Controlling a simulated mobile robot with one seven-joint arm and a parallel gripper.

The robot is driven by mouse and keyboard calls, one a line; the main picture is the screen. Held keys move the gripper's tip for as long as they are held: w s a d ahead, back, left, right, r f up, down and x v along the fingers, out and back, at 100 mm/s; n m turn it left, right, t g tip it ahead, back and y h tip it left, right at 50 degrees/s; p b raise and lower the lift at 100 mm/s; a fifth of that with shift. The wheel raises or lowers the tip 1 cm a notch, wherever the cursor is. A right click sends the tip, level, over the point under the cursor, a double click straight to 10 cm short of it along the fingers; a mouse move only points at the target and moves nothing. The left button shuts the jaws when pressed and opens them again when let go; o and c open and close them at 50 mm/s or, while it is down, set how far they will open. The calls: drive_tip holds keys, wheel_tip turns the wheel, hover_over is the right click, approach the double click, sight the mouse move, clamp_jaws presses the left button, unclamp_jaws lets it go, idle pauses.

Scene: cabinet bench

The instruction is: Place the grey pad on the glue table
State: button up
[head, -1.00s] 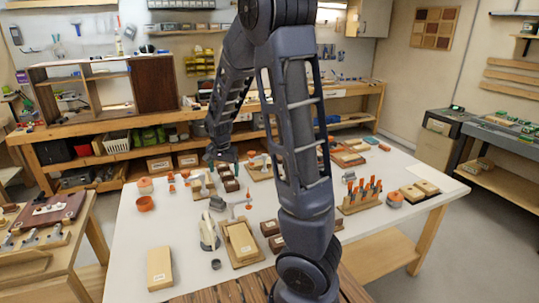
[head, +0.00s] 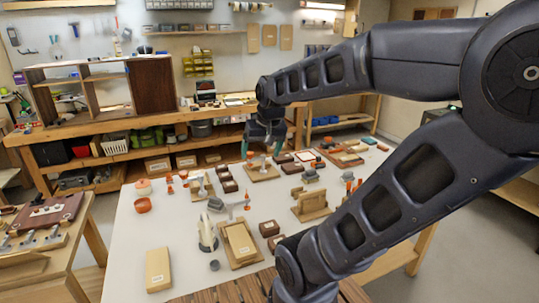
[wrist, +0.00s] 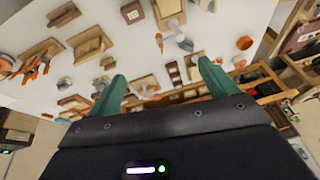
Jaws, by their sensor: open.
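My gripper (head: 261,152) is open and empty, held above the far middle of the white table (head: 135,245). Its two teal fingers stand apart in the wrist view (wrist: 160,85), with nothing between them. I cannot single out the grey pad for certain: a small flat grey-green piece (head: 369,140) lies at the table's far right corner, and a grey block (head: 310,175) sits right of the middle. I cannot tell which surface is the glue table. My arm hides much of the table's right side.
Small dark boxes (head: 269,228), a wooden tray with a tan block (head: 240,243) and orange cups (head: 143,205) crowd the white table. A slatted wooden top (head: 235,292) is in front. A side bench (head: 50,255) stands left. The table's front left is mostly bare.

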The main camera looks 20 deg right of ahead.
drive_tip(key=shift+n+h, duration=0.4)
drive_tip(key=shift+n, duration=0.2)
drive_tip(key=s, duration=0.3)
drive_tip(key=s+r, duration=0.1)
drive_tip(key=s, duration=0.1)
drive_tip(key=shift+s+d, duration=0.2)
drive_tip(key=shift+d, duration=0.05)
idle(0.5)
